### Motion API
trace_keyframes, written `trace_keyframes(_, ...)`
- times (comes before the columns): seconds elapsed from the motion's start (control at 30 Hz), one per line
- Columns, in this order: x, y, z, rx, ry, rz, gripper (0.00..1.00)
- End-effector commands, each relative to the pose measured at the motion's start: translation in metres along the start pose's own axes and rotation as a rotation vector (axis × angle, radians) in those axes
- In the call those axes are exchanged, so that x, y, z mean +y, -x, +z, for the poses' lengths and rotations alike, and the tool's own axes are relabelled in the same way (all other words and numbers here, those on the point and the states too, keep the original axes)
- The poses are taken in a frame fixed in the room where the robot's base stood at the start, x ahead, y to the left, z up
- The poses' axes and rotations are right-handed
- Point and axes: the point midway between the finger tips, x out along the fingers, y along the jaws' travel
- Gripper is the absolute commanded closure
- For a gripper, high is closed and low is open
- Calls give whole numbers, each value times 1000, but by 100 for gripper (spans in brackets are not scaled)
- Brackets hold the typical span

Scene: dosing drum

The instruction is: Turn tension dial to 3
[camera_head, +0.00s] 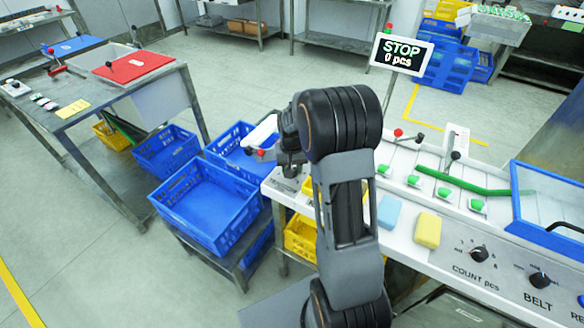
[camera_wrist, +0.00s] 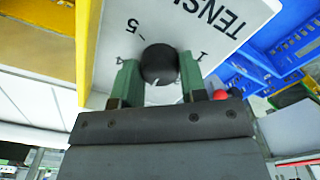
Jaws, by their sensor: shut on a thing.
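The tension dial (camera_wrist: 159,64) is a round black knob on a white panel in the wrist view. The panel lettering reads "TENSI" before the picture edge cuts it off, with a "5" and a "1" by the knob. My gripper (camera_wrist: 159,72) has its two green fingers on either side of the knob, shut on it. I cannot tell reliably which number the dial points to. In the head view my own arm hides the dial and the fingers.
In the head view, a count dial (camera_head: 478,254) and a belt dial (camera_head: 540,280) sit on the panel. A blue sponge (camera_head: 389,211) and a yellow sponge (camera_head: 427,229) lie beside my arm. Blue crates (camera_head: 205,205) stand left. The display (camera_head: 402,54) reads "STOP 0 pcs".

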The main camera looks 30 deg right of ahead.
Motion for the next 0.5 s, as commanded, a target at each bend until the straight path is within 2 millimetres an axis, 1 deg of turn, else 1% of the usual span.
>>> trace_keyframes(0.23,0,2,-2,9,1,-1,85)
trace_keyframes(0.27,0,2,-2,8,1,-1,58)
trace_keyframes(0.5,0,1,-1,4,1,-1,36)
